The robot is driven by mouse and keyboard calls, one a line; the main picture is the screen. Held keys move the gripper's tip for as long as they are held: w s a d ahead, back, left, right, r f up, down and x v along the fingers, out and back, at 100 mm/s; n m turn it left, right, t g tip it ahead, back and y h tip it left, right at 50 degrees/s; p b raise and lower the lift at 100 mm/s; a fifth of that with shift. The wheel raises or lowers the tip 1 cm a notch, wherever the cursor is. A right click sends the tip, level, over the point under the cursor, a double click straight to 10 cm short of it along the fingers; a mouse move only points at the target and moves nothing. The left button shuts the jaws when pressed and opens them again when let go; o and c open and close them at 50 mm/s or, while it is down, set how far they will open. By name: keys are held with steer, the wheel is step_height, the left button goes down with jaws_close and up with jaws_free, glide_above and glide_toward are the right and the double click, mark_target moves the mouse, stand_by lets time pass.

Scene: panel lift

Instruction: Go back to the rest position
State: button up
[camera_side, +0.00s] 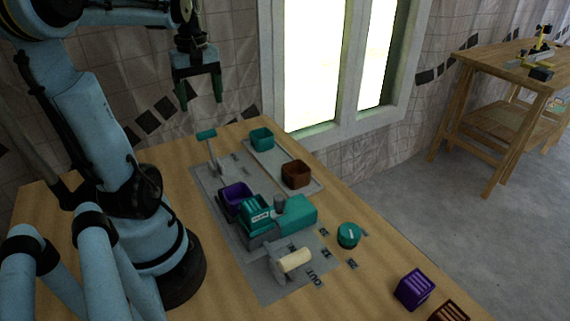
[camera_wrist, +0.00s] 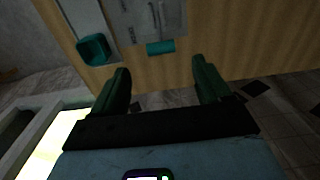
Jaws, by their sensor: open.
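My gripper (camera_side: 202,101) is open and empty, raised above the far edge of the wooden table (camera_side: 70,215) in the side view. Its two dark green fingers point down. In the wrist view my gripper (camera_wrist: 160,82) shows both fingers spread apart with nothing between them. The teal handle of a lever (camera_side: 206,134) stands on the grey panel (camera_side: 265,288) below my gripper and apart from it. The same teal handle of the lever (camera_wrist: 160,47) shows beyond the fingertips in the wrist view.
A tray (camera_side: 270,160) holds a teal bin (camera_side: 262,138) and a brown bin (camera_side: 296,174). The panel carries a purple bin (camera_side: 237,197), teal blocks (camera_side: 297,214) and a cream roller handle (camera_side: 295,260). A teal knob (camera_side: 348,235) and purple block (camera_side: 414,288) sit at right. A window (camera_side: 330,70) stands behind.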

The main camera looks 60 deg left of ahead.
steer(key=w+d+f+m+t, duration=0.2)
steer(key=w+d+m, duration=0.3)
steer(key=d+m, duration=0.4)
steer(key=w+d+f+m+t, duration=0.1)
steer(key=w+d+m+t, duration=0.4)
steer(key=d+m, duration=0.4)
steer(key=d, duration=0.7)
steer(key=shift+d+f, duration=0.4)
